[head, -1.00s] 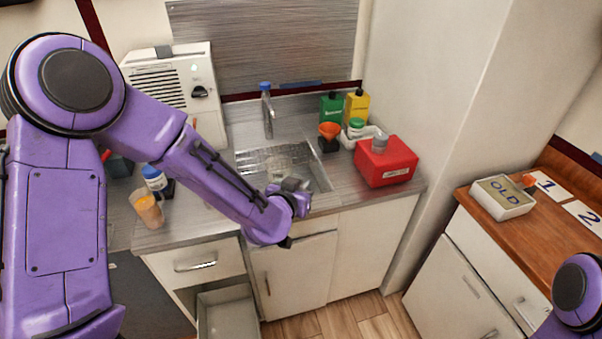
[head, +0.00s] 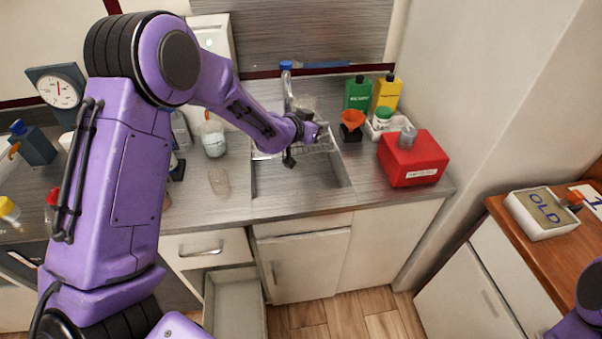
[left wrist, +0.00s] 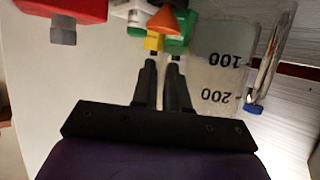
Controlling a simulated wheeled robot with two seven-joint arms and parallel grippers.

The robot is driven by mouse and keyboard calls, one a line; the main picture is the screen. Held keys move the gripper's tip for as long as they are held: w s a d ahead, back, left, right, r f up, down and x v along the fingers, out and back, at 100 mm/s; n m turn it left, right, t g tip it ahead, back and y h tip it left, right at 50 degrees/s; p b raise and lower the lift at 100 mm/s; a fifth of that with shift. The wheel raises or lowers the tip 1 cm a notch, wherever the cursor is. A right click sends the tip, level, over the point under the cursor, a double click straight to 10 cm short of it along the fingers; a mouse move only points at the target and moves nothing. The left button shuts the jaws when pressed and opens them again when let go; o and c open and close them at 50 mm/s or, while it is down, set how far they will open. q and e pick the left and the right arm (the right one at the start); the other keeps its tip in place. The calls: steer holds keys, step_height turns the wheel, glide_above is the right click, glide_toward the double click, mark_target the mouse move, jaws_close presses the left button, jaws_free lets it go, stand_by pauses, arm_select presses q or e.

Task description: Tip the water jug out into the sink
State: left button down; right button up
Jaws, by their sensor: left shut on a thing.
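The water jug (left wrist: 222,62), clear with 100 and 200 marks, is close beside my left fingers in the left wrist view, where the scene appears upside down. It looks roughly upright in the room. My left gripper (left wrist: 165,60) is shut on the jug; the exact grip point is hard to see. The sink (head: 300,178) is open below and in front of it. The water level is unclear. My right gripper is out of view.
A wire rack (head: 322,146) spans the sink's back. An orange funnel (head: 353,120), green bottle (head: 357,93), yellow bottle (head: 386,92) and red box (head: 412,160) stand right. A clear beaker (head: 219,181) stands left.

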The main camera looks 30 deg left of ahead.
arm_select(q)
steer(key=shift+w+a+m+h, duration=0.25)
steer(key=shift+a+m+h, duration=0.45)
steer(key=a+f+m+g+h, duration=0.1)
steer(key=f, duration=0.1)
steer(key=a+f+m+g+h, duration=0.1)
steer(key=f+m+h, duration=0.1)
steer(key=a+f+m+g+h, duration=0.1)
steer(key=m+h, duration=0.1)
steer(key=shift+w+a+f+g+b, duration=0.25)
steer(key=shift+w+f+g+b, duration=0.05)
steer(key=shift+w+f, duration=0.1)
steer(key=s+a+f+m+g+h+b, duration=0.2)
steer(key=s+a+f+m+g+b, duration=0.1)
steer(key=a, duration=0.2)
steer(key=shift+s+a+m+h, duration=0.2)
steer(key=shift+a+m+h, duration=0.2)
steer(key=shift+r, duration=0.1)
